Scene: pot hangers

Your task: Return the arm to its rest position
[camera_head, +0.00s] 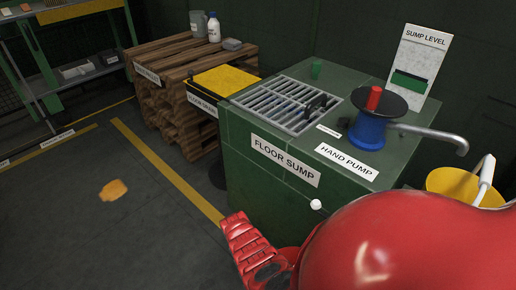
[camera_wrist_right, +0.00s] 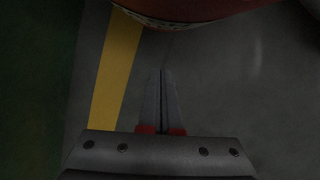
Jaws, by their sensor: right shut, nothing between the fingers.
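My right gripper (camera_wrist_right: 161,74) shows in the right wrist view. Its two grey fingers are together and nothing is between them. It hangs over bare dark floor beside a yellow floor stripe (camera_wrist_right: 113,65). In the head view, red parts of my own arm fill the bottom right, in front of the green floor sump cabinet (camera_head: 265,190). The fingers of the right gripper cannot be made out there. My left gripper is in neither view.
On the cabinet are a grate (camera_head: 285,104), a blue hand pump (camera_head: 368,131) and a "SUMP LEVEL" board (camera_head: 421,48). A yellow bucket (camera_head: 452,183) stands at right. A wooden pallet stack (camera_head: 165,72) stands behind. An orange patch (camera_head: 113,190) lies on open floor at left.

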